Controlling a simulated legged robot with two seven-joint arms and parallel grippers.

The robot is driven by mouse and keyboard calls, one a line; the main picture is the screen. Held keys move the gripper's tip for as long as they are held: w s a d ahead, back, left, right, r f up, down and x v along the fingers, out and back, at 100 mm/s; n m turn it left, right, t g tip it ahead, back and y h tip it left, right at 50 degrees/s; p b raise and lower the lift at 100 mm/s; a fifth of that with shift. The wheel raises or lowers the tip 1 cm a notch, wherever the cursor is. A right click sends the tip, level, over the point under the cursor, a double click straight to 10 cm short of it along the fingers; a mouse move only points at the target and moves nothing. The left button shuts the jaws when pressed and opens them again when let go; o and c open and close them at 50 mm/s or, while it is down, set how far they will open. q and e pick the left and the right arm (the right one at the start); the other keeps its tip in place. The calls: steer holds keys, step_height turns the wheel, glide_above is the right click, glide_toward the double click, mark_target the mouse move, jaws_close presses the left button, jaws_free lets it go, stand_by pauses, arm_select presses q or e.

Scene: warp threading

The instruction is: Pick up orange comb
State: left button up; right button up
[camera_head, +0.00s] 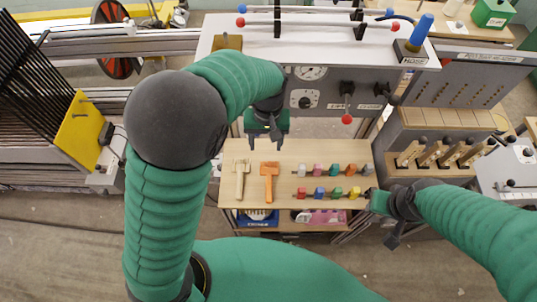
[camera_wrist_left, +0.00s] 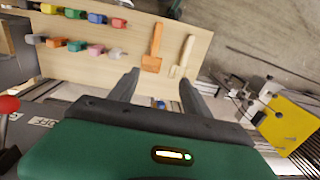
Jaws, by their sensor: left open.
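The orange comb (camera_head: 269,184) lies flat on the wooden table, its wide end toward the machine; it also shows in the left wrist view (camera_wrist_left: 153,48). My left gripper (camera_head: 265,146) is open and empty above the table's far edge, on the machine side of the comb. In the left wrist view its two fingers (camera_wrist_left: 159,84) are apart, with the comb beyond them. My right gripper (camera_head: 381,205) is by the table's right edge, away from the comb; its jaws are not clear.
A pale wooden comb (camera_head: 241,183) lies just left of the orange one. Two rows of coloured pieces (camera_head: 336,170) are on the right of the table (camera_head: 290,153). The machine panel (camera_head: 325,90), with a red-knobbed lever (camera_head: 347,119), stands behind.

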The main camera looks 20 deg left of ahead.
arm_select(q)
steer(key=f+b, duration=0.1)
steer(key=f, duration=0.6)
steer(key=shift+w+b, duration=0.2)
steer(key=shift+b, duration=0.2)
steer(key=shift+c, duration=0.7)
glide_above(269, 182)
steer(key=w, duration=0.1)
steer(key=f, duration=1.1)
steer(key=shift+w+a+f, duration=0.15)
steer(key=shift+a+f, duration=0.05)
steer(key=shift+f, duration=0.15)
steer(key=f, duration=0.2)
steer(key=s+f, duration=0.1)
steer(key=f, duration=0.1)
steer(key=shift+s+d+f, duration=0.2)
steer(key=shift+f, duration=0.2)
steer(key=shift+w+f, duration=0.15)
steer(key=shift+f, duration=0.15)
jaws_close()
